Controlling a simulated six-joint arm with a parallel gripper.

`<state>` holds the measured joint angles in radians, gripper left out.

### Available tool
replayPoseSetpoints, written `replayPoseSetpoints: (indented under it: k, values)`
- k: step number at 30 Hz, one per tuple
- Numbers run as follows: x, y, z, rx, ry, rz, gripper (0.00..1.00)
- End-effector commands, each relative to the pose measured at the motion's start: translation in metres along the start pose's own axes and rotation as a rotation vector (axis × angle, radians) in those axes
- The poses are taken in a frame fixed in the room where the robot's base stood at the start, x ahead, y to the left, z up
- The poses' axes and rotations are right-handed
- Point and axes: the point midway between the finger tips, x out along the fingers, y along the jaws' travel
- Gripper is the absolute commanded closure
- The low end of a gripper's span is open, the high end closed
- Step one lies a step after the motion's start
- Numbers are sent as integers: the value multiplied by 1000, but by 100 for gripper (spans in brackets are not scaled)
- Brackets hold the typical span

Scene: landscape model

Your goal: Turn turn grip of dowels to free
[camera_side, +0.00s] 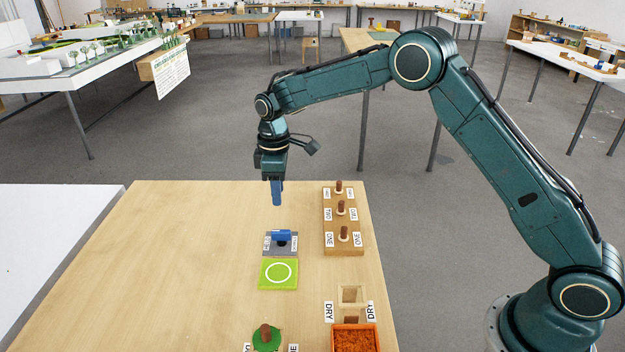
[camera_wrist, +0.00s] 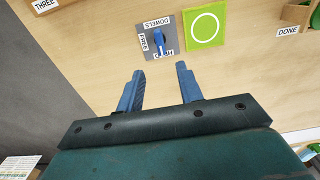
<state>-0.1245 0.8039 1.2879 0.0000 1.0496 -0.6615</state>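The turn grip (camera_side: 282,236) is a small blue handle on a grey plate (camera_side: 272,250) on the table. It also shows in the wrist view (camera_wrist: 159,38), where the plate (camera_wrist: 174,40) bears labels DOWELS, one at the left that seems to say FREE, and HELD below. There the grip lies roughly along the line toward HELD. Several brown dowels (camera_side: 341,208) stand upright in a wooden block (camera_side: 345,250) labelled ONE, TWO and a third label. My gripper (camera_side: 277,203) points down above the table behind the plate. In the wrist view my gripper (camera_wrist: 160,72) is open and empty, apart from the grip.
A green square with a white ring (camera_side: 279,274) lies directly in front of the plate. A wooden frame (camera_side: 352,295) labelled DRY, an orange tray (camera_side: 355,328) and a green disc with a brown dowel (camera_side: 266,337) are nearer. The table's left side is clear.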

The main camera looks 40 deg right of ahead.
Motion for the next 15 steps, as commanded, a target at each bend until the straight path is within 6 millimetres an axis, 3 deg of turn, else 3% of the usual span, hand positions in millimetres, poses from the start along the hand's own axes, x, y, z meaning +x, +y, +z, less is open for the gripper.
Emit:
replayPoseSetpoints:
  k: [15]
  values:
    - [70, 0, 1, 1, -3, -2, 64]
